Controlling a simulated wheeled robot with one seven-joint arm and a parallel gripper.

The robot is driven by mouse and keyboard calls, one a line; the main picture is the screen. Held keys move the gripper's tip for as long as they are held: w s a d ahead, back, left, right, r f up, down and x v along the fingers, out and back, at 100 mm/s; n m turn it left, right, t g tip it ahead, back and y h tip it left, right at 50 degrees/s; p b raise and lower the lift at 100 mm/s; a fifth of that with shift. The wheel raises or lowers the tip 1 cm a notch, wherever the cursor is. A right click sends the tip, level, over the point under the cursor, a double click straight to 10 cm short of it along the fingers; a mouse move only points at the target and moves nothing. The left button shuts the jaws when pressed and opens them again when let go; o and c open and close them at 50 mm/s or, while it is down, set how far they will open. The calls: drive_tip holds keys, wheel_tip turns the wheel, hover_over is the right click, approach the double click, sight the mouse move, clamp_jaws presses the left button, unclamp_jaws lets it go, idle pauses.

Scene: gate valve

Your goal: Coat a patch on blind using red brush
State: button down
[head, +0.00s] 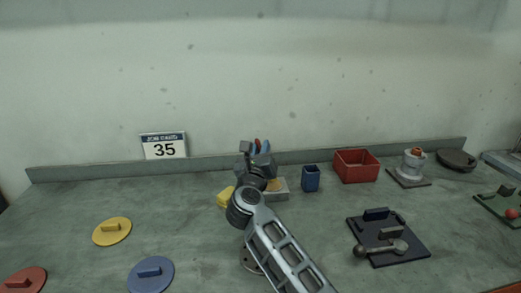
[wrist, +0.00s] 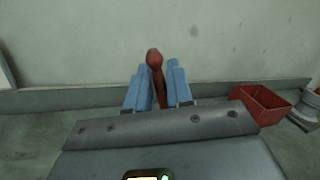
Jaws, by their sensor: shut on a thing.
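My gripper (head: 260,150) has blue fingers and is raised over the middle back of the bench. In the wrist view my gripper (wrist: 160,88) is shut on the red brush (wrist: 154,62), a red handle with a rounded end standing between the fingers. In the head view only a small red bit of it shows, and its bristles are hidden. I cannot tell surely which item is the blind. Flat round discs with raised grips lie at the left: yellow (head: 111,232), blue (head: 151,274) and red (head: 24,281). A round piece (head: 250,262) is mostly hidden behind my arm.
A pale tray (head: 280,189) and a yellow block (head: 226,197) lie below my gripper. A blue cup (head: 311,179), red bin (head: 356,166) and grey fitting (head: 412,165) stand to the right. A dark plate (head: 388,237) carries a lever.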

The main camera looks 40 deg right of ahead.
drive_tip(key=shift+r+p, duration=2.05)
drive_tip(key=shift+r, duration=0.9)
